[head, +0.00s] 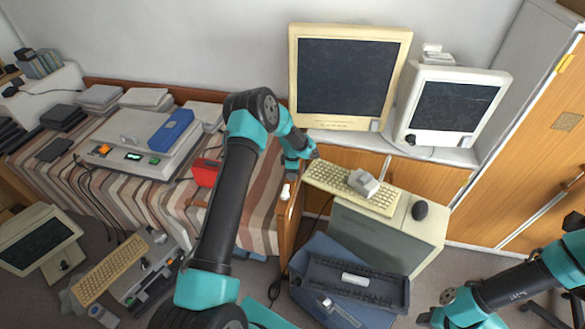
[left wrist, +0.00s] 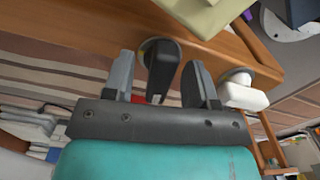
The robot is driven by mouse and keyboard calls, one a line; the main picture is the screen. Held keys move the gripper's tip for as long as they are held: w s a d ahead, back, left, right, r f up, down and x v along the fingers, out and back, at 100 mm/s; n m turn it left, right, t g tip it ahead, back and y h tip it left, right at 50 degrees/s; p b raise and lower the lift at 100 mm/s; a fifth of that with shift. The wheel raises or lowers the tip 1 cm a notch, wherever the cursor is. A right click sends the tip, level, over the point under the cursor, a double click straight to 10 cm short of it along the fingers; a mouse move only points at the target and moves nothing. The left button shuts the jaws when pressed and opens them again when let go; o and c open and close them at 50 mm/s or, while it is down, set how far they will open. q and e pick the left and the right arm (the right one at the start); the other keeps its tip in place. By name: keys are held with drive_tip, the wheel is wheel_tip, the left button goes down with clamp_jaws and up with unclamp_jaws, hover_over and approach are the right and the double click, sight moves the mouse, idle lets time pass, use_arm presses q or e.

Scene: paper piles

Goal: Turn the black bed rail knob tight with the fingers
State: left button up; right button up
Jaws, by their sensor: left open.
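The black knob (left wrist: 163,62) sits on a round base on the wooden bed rail (left wrist: 110,25) in the left wrist view. My left gripper (left wrist: 160,78) is open, with one grey finger on each side of the knob; I cannot tell whether either touches it. In the head view my left gripper (head: 300,166) is at the top of the bed's wooden end (head: 287,228), and the black knob is hidden there. My right gripper (head: 428,318) is low at the right, far from the knob, and its jaws are unclear.
A white knob-like fitting (left wrist: 242,92) is on the rail close beside my left gripper. A cream keyboard (head: 335,183) lies on a cabinet just right of it. A red box (head: 205,172) and a scale-like machine (head: 140,145) rest on the striped bed.

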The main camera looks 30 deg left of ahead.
use_arm(q)
drive_tip(key=shift+c, duration=0.3)
clamp_jaws()
